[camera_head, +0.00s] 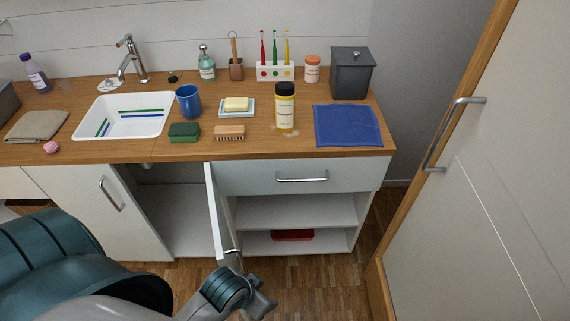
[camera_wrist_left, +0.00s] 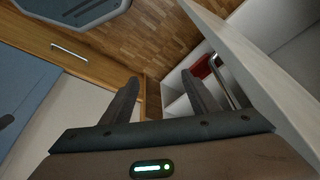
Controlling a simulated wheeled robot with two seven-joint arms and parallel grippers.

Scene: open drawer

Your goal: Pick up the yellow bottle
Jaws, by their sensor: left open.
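The yellow bottle (camera_head: 285,121) with a black cap and a white label stands upright on the wooden counter, right of the middle. It is not in the left wrist view. My left gripper (camera_head: 264,304) is low in front of the cabinet, well below the counter and close to the open cabinet door (camera_head: 216,212). In the left wrist view its two fingers (camera_wrist_left: 160,84) are spread with nothing between them. The door's handle (camera_wrist_left: 221,78) shows just right of the right finger; I cannot tell whether they touch. My right gripper is not in view.
A wooden brush (camera_head: 229,133), green sponge (camera_head: 184,133), soap dish (camera_head: 250,110) and blue cup (camera_head: 188,101) stand left of the bottle. A blue cloth (camera_head: 348,125) lies to its right. A toothbrush rack (camera_head: 276,72) stands behind. The drawer (camera_head: 300,177) below is shut.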

